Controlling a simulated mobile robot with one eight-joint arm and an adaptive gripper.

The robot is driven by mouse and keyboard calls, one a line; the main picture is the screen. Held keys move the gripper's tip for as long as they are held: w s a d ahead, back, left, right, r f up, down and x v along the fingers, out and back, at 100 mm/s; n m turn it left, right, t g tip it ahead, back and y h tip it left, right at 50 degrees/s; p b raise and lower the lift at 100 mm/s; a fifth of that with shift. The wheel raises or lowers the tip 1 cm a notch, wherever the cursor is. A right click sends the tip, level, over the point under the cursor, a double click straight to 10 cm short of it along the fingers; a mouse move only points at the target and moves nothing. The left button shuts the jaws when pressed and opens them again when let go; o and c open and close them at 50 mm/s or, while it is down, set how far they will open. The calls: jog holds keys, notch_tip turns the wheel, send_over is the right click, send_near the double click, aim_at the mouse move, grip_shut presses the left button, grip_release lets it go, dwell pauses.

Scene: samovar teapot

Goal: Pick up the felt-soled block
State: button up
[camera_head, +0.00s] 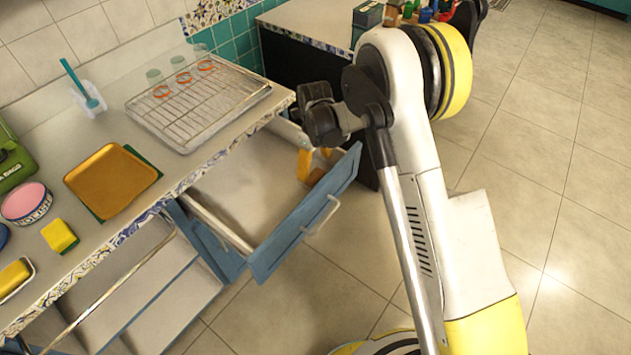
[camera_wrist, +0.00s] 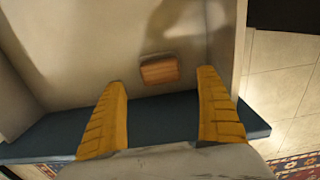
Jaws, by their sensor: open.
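A small brown wooden block (camera_wrist: 160,69), which looks like the felt-soled block, lies on the pale bottom of the open drawer in the wrist view. Its underside is hidden. My gripper (camera_wrist: 162,82) is open, with its two yellow ribbed fingers spread left and right of the block's position in the picture. The block shows just beyond the fingertips, and no contact is visible. In the head view my gripper (camera_head: 314,165) is over the right end of the drawer (camera_head: 245,190); I cannot make out the block there.
The drawer's blue front (camera_head: 305,215) stands close to my fingers, and its side wall (camera_wrist: 224,45) is near the right finger. On the counter are a wire rack (camera_head: 200,100) with several glasses, a gold tray (camera_head: 110,178) and a yellow sponge (camera_head: 60,236).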

aim_at(315, 175)
notch_tip(315, 175, down, 5)
jog(key=b, duration=0.2)
jog(key=shift+b, duration=0.35)
jog(key=shift+r, duration=0.1)
jog(key=shift+c, duration=0.3)
jog(key=c, duration=1.2)
notch_tip(315, 175, up, 10)
jog(key=p, duration=0.4)
